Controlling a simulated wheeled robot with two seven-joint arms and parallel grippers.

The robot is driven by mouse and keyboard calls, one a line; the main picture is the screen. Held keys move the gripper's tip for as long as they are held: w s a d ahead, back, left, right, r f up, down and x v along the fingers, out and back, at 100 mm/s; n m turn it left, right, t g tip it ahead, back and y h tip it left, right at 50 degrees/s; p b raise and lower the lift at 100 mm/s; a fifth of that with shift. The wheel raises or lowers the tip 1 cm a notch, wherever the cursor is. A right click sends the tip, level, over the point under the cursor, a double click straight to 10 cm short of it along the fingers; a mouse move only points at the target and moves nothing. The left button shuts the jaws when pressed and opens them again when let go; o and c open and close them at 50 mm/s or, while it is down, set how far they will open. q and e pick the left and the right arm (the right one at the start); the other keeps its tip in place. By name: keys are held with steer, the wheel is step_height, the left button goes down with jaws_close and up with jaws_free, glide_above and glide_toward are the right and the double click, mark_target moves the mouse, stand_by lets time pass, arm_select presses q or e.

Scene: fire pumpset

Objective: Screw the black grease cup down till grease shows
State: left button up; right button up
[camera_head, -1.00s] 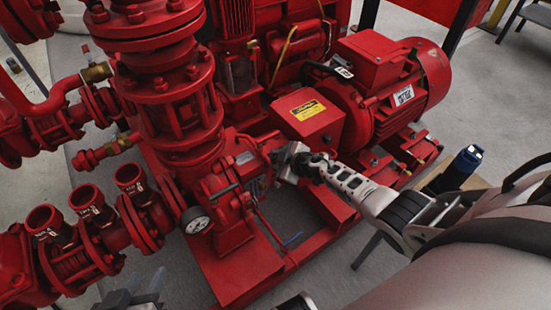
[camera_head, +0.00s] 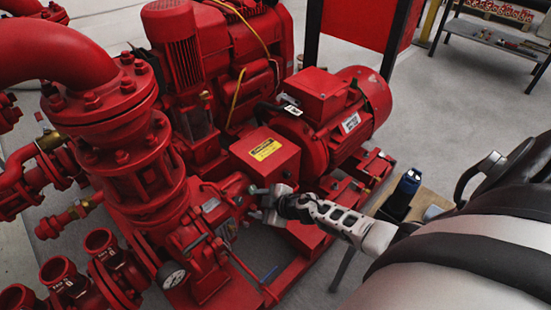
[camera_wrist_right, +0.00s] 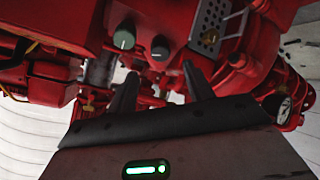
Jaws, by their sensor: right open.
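In the right wrist view, a black round cup (camera_wrist_right: 160,46) sits on the red pump body, just beyond the gap between my fingertips. A grey-green round cup (camera_wrist_right: 124,40) sits to its left. My right gripper (camera_wrist_right: 160,70) is open, its two dark fingers apart with nothing held between them. In the head view, my right gripper (camera_head: 262,203) is at the red pump housing (camera_head: 208,222), low beside the control box. The cups cannot be made out there, and I cannot tell whether any grease shows. My left gripper is not in view.
A red motor (camera_head: 335,105) and a red box with a yellow label (camera_head: 265,155) stand close behind my right gripper. A pressure gauge (camera_head: 172,275) sits to its left. A blue-capped dark bottle (camera_head: 403,190) stands on a small table (camera_head: 432,203) at right.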

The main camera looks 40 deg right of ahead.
steer(key=p+v, duration=0.2)
steer(key=v, duration=0.5)
steer(key=shift+s+r+p, duration=0.2)
steer(key=shift+p, duration=0.15)
steer(key=shift+a, duration=0.1)
